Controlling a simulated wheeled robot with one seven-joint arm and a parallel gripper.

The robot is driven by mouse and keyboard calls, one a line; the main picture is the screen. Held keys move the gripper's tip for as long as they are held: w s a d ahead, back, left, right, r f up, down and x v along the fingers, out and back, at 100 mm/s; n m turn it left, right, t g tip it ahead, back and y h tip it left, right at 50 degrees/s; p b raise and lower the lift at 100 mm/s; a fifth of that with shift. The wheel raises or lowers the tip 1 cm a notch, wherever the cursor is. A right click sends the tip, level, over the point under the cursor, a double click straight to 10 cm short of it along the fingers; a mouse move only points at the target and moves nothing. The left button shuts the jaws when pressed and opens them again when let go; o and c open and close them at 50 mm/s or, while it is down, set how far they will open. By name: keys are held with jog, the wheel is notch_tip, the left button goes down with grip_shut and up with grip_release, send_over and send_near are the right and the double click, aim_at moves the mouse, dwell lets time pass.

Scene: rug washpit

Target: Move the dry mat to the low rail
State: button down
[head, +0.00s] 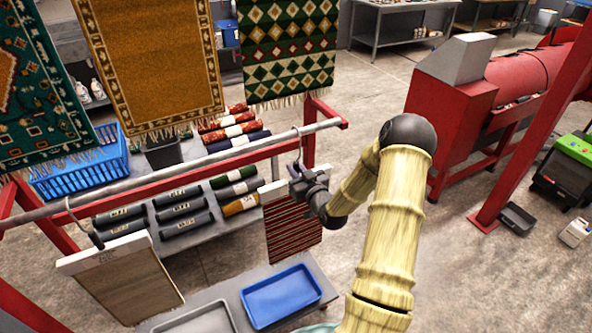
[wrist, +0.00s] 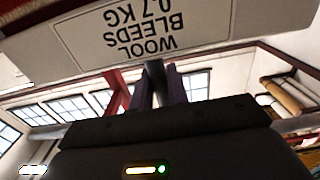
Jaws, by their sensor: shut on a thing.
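My gripper (head: 303,180) is shut on this hanger near the hook. The hook's top is close to the grey rail (head: 230,153); I cannot tell if it rests on it. In the wrist view the bar (wrist: 215,30) carries an upside-down label reading "WOOL BLEEDS 0.7 KG", and my gripper (wrist: 155,90) is below it. A plain beige mat (head: 127,285) on a pale bar hangs by a dark hook at the rail's left. Neither mat shows clearly as dry.
A red frame bar (head: 180,178) runs beside the grey rail. A blue tray (head: 282,296) and a grey tray (head: 197,320) lie below. Behind are a blue basket (head: 80,172), rolled rugs (head: 232,128) and large hanging rugs (head: 155,60). A red machine (head: 450,125) stands right, with open floor before it.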

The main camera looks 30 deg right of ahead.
jog(key=c, duration=1.3)
grip_release()
jog(key=shift+s+d+r+p, duration=0.15)
jog(key=shift+s+p, duration=0.3)
jog(key=shift+s, duration=3.9)
jog(key=shift+s+d+f+p, duration=0.15)
jog(key=shift+s+p, duration=0.3)
jog(key=shift+s, duration=3.9)
